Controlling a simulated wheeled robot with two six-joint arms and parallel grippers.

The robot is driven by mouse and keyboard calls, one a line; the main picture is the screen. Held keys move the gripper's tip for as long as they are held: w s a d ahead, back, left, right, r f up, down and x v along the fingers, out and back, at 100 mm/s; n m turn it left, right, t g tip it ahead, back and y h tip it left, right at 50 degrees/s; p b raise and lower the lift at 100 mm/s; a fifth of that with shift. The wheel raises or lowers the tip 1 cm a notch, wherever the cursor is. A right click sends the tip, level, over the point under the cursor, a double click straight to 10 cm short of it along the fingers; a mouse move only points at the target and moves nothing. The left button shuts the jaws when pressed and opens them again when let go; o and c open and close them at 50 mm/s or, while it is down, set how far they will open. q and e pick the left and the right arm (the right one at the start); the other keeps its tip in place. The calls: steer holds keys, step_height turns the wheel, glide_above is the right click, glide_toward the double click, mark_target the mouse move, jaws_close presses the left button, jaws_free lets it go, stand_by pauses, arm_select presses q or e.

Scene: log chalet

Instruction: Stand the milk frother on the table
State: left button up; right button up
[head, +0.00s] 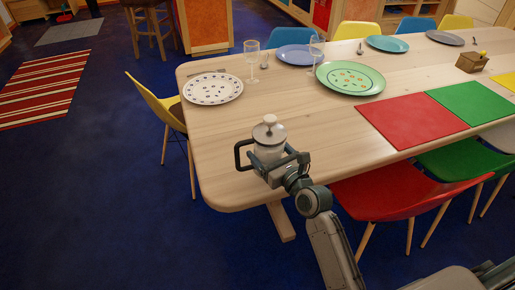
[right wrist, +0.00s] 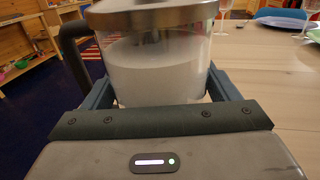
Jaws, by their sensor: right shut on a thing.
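The milk frother (head: 269,136) is a clear jar with white contents, a pale lid with a knob, and a dark handle on its left side. It is upright at the near left corner of the wooden table (head: 230,185). My right gripper (head: 272,160) is shut around the jar's sides. In the right wrist view the frother (right wrist: 155,65) fills the space between the two fingers of the gripper (right wrist: 162,92). Its base is hidden by the gripper, so I cannot tell whether it touches the tabletop. My left gripper is not in view.
A white patterned plate (head: 213,88), a green plate (head: 350,78) and wine glasses (head: 251,58) stand farther back. Red (head: 410,118) and green mats lie to the right. A yellow chair (head: 155,105) is at the left end. Bare wood surrounds the frother.

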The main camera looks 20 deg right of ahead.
steer(key=x, duration=0.5)
steer(key=d+f+x, duration=0.1)
steer(key=x, duration=0.1)
steer(key=shift+w+b, duration=0.4)
step_height(320, 180, down, 3)
steer(key=shift+r+b, duration=0.15)
steer(key=shift+b, duration=0.4)
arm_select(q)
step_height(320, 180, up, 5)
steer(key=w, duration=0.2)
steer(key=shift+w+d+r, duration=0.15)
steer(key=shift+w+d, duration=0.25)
arm_select(e)
steer(key=o, duration=1.3)
steer(key=shift+s+f, duration=0.1)
steer(key=shift+f, duration=0.25)
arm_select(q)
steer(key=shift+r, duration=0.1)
arm_select(e)
steer(key=shift+o, duration=0.3)
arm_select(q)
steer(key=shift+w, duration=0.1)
